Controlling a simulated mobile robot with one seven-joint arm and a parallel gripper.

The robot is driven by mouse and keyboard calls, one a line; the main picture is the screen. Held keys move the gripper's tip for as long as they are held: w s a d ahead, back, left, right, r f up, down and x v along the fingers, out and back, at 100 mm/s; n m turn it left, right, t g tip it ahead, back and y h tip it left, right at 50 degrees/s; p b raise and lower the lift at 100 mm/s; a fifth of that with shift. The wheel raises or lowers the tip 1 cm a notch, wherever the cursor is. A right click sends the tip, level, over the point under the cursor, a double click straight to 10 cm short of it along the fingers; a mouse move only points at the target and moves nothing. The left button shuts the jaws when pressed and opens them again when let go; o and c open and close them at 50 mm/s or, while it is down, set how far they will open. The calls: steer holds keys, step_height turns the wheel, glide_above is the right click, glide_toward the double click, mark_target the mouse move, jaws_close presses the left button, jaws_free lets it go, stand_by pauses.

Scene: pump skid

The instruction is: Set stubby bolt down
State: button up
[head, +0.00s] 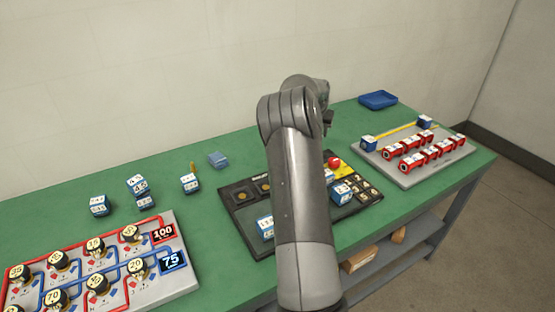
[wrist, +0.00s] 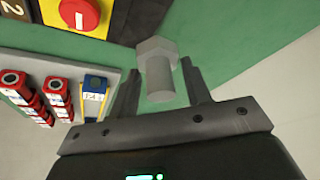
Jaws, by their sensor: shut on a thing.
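The stubby bolt (wrist: 160,78) is grey, with a hexagonal head and a short thick shank. In the wrist view it sits between the two fingers of my gripper (wrist: 160,68), which is shut on it. The bolt's head points away from the palm, over the green table top (wrist: 235,35). I cannot tell how high it is above the surface. In the head view my arm hides the bolt and most of the gripper; only a dark part of the gripper (head: 328,118) shows beside the wrist.
A black and yellow panel with a red button (head: 334,162) lies under my arm. A grey board with red blocks (head: 408,172) is at right, and a blue tray (head: 378,100) at the back right. A pipe board (head: 190,280) and several dice-like blocks (head: 99,205) are at left.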

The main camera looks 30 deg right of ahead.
steer(key=shift+s+d+r, duration=0.1)
steer(key=a+r, duration=0.4)
steer(key=a, duration=0.9)
steer(key=s+a+r, duration=0.1)
steer(key=s+a, duration=0.6)
steer(key=a, duration=0.2)
steer(key=s+a+r, duration=0.2)
steer(key=s+a, duration=0.4)
steer(key=a, duration=0.4)
steer(key=s+a+f, duration=0.6)
steer(key=s+f, duration=0.1)
steer(key=s, duration=0.3)
steer(key=shift+n, duration=0.4)
steer(key=w+a+f, duration=0.1)
steer(key=a+f, duration=0.1)
steer(key=a, duration=0.1)
steer(key=w+a+f, duration=0.2)
steer(key=a, duration=0.1)
steer(key=w+a+f, duration=0.1)
steer(key=a+f, duration=0.1)
steer(key=a, duration=0.2)
steer(key=shift+w+a+f, duration=0.1)
steer(key=shift+w+f, duration=0.25)
steer(key=shift+f, duration=2.05)
